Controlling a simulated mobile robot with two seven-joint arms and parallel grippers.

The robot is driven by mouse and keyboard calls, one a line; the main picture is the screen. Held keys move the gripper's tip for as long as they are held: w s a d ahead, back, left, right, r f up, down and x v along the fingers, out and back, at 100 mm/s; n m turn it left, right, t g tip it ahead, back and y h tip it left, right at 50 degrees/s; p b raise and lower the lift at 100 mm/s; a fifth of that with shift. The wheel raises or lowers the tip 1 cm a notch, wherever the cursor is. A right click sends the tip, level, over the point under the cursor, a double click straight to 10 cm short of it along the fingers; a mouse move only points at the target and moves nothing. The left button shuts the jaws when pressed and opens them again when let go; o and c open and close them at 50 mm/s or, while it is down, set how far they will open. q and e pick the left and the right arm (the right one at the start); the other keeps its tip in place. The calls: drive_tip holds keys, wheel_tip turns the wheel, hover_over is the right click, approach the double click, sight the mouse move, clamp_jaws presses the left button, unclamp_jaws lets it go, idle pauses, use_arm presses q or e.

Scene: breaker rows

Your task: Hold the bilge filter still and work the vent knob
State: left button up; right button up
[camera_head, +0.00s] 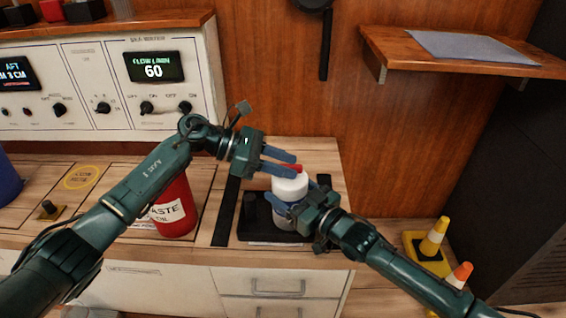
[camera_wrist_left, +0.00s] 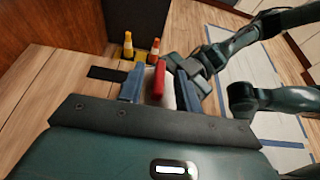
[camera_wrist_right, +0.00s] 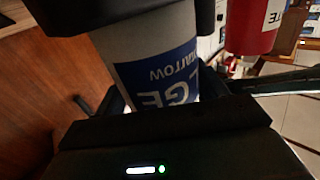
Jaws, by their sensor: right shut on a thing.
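The bilge filter (camera_head: 290,190), a white canister with a blue label, stands upright on a dark base (camera_head: 258,230) on the counter. My right gripper (camera_head: 299,194) is shut on its body from the side. The right wrist view shows the label (camera_wrist_right: 165,80) close up between the fingers. The vent knob (camera_head: 297,168) is a small red piece at the filter's top. It also shows in the left wrist view (camera_wrist_left: 160,78) as a red bar. My left gripper (camera_head: 288,163) is open, with a finger on each side of the knob and a visible gap on the left.
A red waste oil canister (camera_head: 174,207) stands left of the filter, below my left arm. A control panel (camera_head: 105,85) is behind it. A wooden shelf (camera_head: 460,52) juts out at the upper right. Yellow and orange cones (camera_head: 433,238) stand at the right.

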use_arm(q)
drive_tip(key=shift+c, duration=0.4)
clamp_jaws()
drive_tip(key=shift+a+n+t, duration=0.1)
drive_tip(key=shift+n+t, duration=0.2)
drive_tip(key=shift+t, duration=0.1)
drive_tip(key=shift+s+f+n+t, duration=0.1)
drive_tip(key=shift+n+t, duration=0.5)
drive_tip(key=n+t, duration=0.2)
drive_tip(key=n+t+y, duration=0.1)
drive_tip(key=shift+s+t, duration=0.25)
drive_tip(key=shift+t, duration=0.05)
drive_tip(key=n+t, duration=0.1)
drive_tip(key=n+t+y, duration=0.1)
drive_tip(key=d+n+t+y, duration=0.1)
drive_tip(key=shift+s+n, duration=0.35)
drive_tip(key=shift+n, duration=0.05)
drive_tip(key=shift+n+t+y, duration=1.1)
drive_tip(key=shift+y, duration=0.4)
